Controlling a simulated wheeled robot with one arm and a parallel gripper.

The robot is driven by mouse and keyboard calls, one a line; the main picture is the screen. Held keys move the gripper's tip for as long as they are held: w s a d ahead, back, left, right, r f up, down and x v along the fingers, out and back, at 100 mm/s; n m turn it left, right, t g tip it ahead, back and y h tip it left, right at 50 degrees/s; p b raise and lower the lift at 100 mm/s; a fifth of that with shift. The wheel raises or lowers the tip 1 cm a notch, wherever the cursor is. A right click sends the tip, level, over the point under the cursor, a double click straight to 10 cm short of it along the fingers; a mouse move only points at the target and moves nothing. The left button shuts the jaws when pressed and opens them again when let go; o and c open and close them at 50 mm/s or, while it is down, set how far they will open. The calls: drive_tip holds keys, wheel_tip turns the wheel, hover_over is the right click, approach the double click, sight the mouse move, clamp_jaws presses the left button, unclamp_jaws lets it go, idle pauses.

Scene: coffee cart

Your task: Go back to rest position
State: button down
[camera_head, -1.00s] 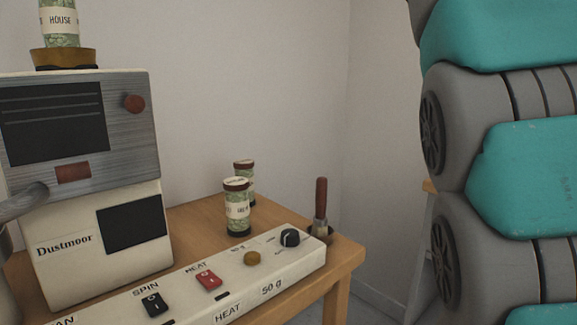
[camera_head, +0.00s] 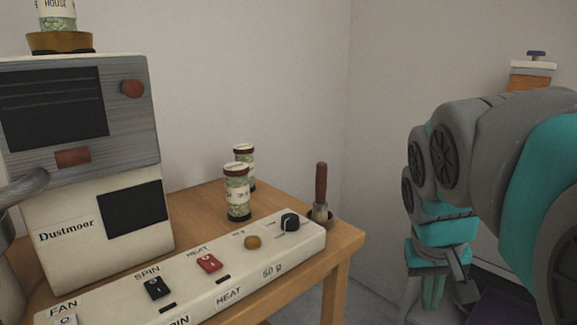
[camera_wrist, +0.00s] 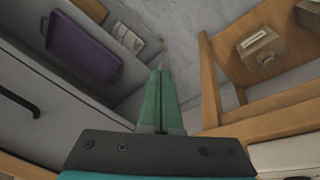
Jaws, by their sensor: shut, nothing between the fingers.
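My gripper (camera_wrist: 160,75) is shut and empty in the wrist view. Its two green fingers lie together and point over the grey floor, between a pale cabinet on the left and wooden framing on the right. In the head view my grey and teal arm is folded at the right, clear of the wooden table.
The roaster (camera_head: 95,150) and its control panel (camera_head: 185,275) stand on the wooden table (camera_head: 343,262). Two jars (camera_head: 237,195) and a brush (camera_head: 320,190) stand behind the panel. A purple tray (camera_wrist: 82,48) lies at the wrist view's upper left. Grey floor separates the furniture.

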drive_tip(key=s+a+f+n+g+y, duration=0.1)
drive_tip(key=s+a+f+g, duration=0.1)
drive_tip(key=s+f, duration=0.5)
drive_tip(key=s+a+f+g+y, duration=0.1)
drive_tip(key=s+a+f, duration=0.4)
drive_tip(key=s+f, duration=0.3)
drive_tip(key=s, duration=0.2)
drive_tip(key=shift+s+a+n+g, duration=0.25)
drive_tip(key=shift+s+n+g, duration=0.1)
drive_tip(key=shift+n+g, duration=0.05)
drive_tip(key=shift+d, duration=0.1)
